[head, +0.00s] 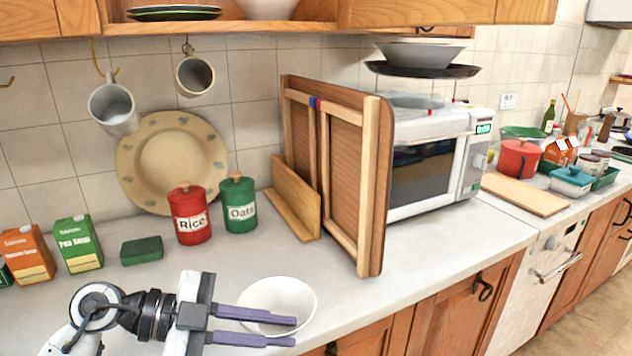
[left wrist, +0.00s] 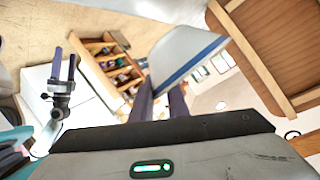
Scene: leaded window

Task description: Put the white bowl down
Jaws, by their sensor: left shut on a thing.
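The white bowl (head: 288,293) shows in the head view above the front part of the counter. My left gripper (head: 281,331) comes in from the left and is shut on the bowl's wall, with its purple fingers across the near side. I cannot tell whether the bowl touches the counter. In the left wrist view the bowl (left wrist: 185,48) shows beyond the fingertips as a pale shape with a blue band. My right gripper (left wrist: 65,60) shows only in the left wrist view; its two fingers are apart with nothing between them.
On the counter (head: 190,270) stand a red Rice canister (head: 190,222), a green Oats canister (head: 238,212), cartons (head: 78,246) and a green block (head: 141,250). A wooden rack (head: 338,170) and microwave (head: 432,160) stand right of the bowl. Mugs (head: 114,107) hang above.

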